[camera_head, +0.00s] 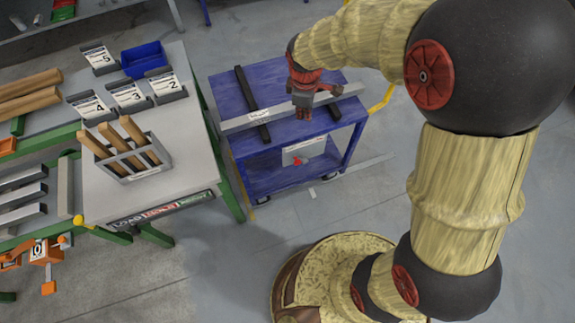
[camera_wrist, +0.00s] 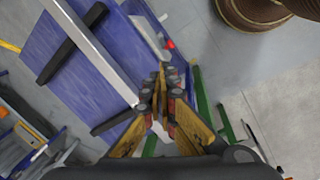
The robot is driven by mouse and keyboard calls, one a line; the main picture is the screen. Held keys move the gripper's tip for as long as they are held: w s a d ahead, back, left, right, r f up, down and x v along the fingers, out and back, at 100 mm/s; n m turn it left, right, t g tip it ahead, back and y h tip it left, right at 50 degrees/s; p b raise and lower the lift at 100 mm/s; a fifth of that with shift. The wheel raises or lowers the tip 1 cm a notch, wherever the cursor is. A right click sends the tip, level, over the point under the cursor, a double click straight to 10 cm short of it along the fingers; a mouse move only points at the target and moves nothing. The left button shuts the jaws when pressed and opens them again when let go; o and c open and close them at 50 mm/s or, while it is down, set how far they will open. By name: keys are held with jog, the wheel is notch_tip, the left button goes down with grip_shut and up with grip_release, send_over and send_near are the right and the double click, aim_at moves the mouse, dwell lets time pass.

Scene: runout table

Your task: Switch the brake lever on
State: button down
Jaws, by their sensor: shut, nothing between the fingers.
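The likely brake lever is a small red piece (camera_head: 297,160) on a pale plate (camera_head: 309,150) at the near side of the blue cart (camera_head: 226,88). The red piece also shows in the wrist view (camera_wrist: 170,44), near the cart's edge. It is too small to tell the lever's position. My gripper (camera_head: 303,113) is over the cart top near its front edge, pointing down, above and behind the plate in the head view. In the wrist view the fingers (camera_wrist: 165,72) are together and empty, apart from the red piece.
A long grey bar (camera_head: 240,123) lies across two dark supports (camera_head: 249,92) on the cart, close to my gripper. A table with numbered card holders (camera_head: 127,96), a blue bin (camera_head: 144,58) and a rack of wooden handles (camera_head: 137,165) stands left. Floor in front of the cart is mostly clear.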

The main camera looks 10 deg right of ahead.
jog(key=a+f+n, duration=0.2)
jog(key=f, duration=0.6)
jog(key=w+a+f+n+g+b, duration=0.1)
jog(key=a+f+n, duration=0.1)
jog(key=f, duration=0.7)
jog(key=a+f+n+g, duration=0.1)
jog(key=f+n, duration=0.3)
jog(key=f, duration=0.4)
jog(key=shift+w+a+f+h+b, duration=0.3)
jog(key=shift+a+f+h, duration=0.1)
jog(key=shift+a, duration=0.25)
notch_tip(320, 180, down, 10)
jog(key=d+b, duration=0.1)
jog(key=b, duration=0.2)
jog(key=shift+d+b, duration=0.2)
jog(key=shift+b, duration=0.15)
jog(key=shift+s+r, duration=0.1)
jog(key=shift+r, duration=0.15)
jog(key=shift+d+r+p, duration=0.2)
jog(key=shift+d+p, duration=0.05)
jog(key=shift+p, duration=0.25)
